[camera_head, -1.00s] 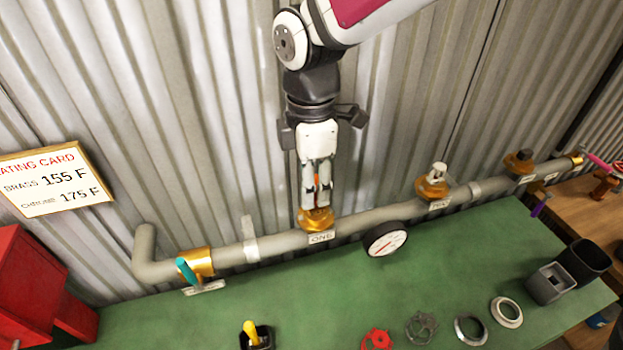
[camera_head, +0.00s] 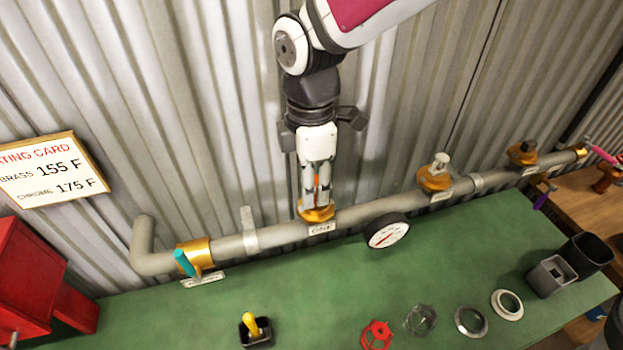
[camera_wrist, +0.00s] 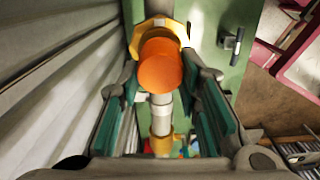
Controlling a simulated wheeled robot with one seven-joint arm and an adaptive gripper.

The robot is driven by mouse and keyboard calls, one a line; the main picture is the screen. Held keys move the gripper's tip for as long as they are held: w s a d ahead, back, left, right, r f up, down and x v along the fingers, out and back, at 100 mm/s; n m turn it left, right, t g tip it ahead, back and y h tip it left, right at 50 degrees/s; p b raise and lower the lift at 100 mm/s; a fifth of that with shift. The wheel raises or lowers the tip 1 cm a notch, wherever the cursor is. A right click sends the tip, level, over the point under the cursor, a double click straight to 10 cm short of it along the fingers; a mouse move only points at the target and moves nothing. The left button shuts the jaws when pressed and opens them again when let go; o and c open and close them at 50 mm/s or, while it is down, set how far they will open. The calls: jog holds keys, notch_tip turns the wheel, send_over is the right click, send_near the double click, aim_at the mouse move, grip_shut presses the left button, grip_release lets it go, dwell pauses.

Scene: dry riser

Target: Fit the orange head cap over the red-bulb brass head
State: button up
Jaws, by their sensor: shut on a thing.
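My gripper (camera_head: 316,190) points down at the grey pipe, its fingers on both sides of the orange head cap (camera_wrist: 160,68). An orange sliver of the cap (camera_head: 317,183) shows between the fingers in the head view. It stands right over the brass fitting labelled ONE (camera_head: 317,215). In the wrist view the brass fitting (camera_wrist: 150,28) shows just beyond the cap. The red-bulb head is not visible; the cap and fingers block the view there. I cannot tell how far the cap sits over anything.
The pipe (camera_head: 378,208) runs along the corrugated wall with a gauge (camera_head: 387,232) to the right and fitting TWO (camera_head: 435,178) beyond. A teal-handled valve (camera_head: 186,262) is at left. Rings (camera_head: 471,321) and a red part (camera_head: 377,334) lie on the green bench (camera_head: 330,290).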

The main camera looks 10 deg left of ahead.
jog(key=shift+f, duration=0.1)
jog(key=o, duration=0.8)
notch_tip(320, 180, up, 12)
dwell(0.3)
